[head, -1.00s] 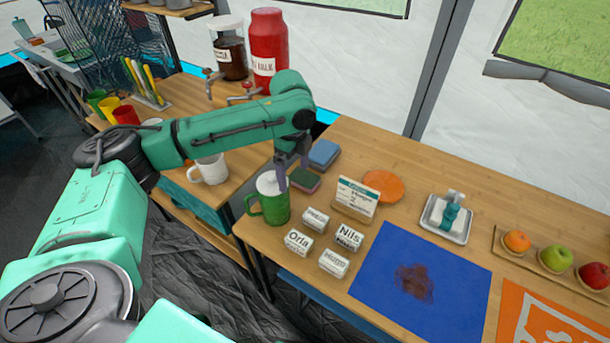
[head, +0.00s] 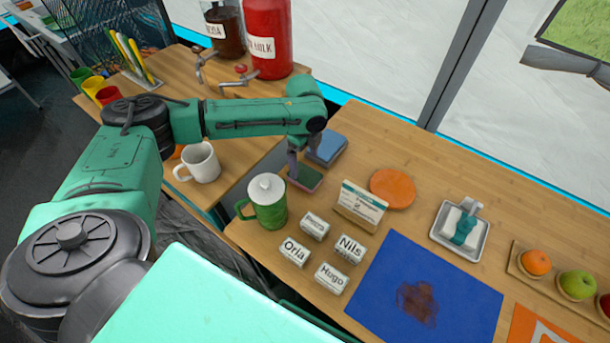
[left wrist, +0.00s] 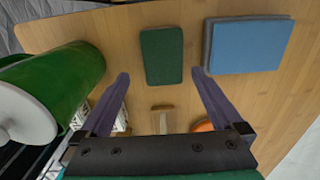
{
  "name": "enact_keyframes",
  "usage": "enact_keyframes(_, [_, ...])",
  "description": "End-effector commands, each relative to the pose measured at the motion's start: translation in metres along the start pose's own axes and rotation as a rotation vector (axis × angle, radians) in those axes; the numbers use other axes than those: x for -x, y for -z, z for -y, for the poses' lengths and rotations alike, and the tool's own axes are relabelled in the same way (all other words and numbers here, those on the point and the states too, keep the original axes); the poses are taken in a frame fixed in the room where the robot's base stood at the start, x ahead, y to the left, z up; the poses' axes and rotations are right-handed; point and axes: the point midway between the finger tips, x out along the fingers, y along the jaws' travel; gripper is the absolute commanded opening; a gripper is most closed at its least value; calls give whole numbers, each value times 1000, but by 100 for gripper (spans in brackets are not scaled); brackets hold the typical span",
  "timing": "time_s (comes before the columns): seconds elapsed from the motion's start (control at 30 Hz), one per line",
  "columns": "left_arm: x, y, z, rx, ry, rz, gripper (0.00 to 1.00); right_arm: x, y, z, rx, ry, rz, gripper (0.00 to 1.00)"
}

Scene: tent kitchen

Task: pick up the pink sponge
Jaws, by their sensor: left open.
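My left gripper (head: 294,168) is open and empty over the green block. In the left wrist view its fingertips (left wrist: 160,73) point to either side of the green block, apart from it. My right gripper is not in view.
A green lidded mug (head: 268,203) stands close to the left gripper. A card stand (head: 360,205), an orange disc (head: 392,188), several name blocks (head: 294,251) and a blue mat (head: 432,280) lie to the right. A white mug (head: 199,162) stands on the left table.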

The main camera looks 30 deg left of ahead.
Motion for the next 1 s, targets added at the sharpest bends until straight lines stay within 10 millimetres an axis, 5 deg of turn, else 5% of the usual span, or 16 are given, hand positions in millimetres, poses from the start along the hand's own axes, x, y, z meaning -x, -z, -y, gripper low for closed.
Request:
enact_keyframes(0.3, [-52,0,1,1,-1,1,100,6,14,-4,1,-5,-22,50])
enact_keyframes(0.57, [-59,0,2,0,1,0,100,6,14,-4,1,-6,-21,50])
enact_keyframes(0.7, [-58,0,2,0,1,0,46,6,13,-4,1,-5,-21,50])
enact_keyframes(0.77, [-58,0,2,0,1,0,29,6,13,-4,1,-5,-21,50])
enact_keyframes(1.0, [-57,0,2,1,1,0,28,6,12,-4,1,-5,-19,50])
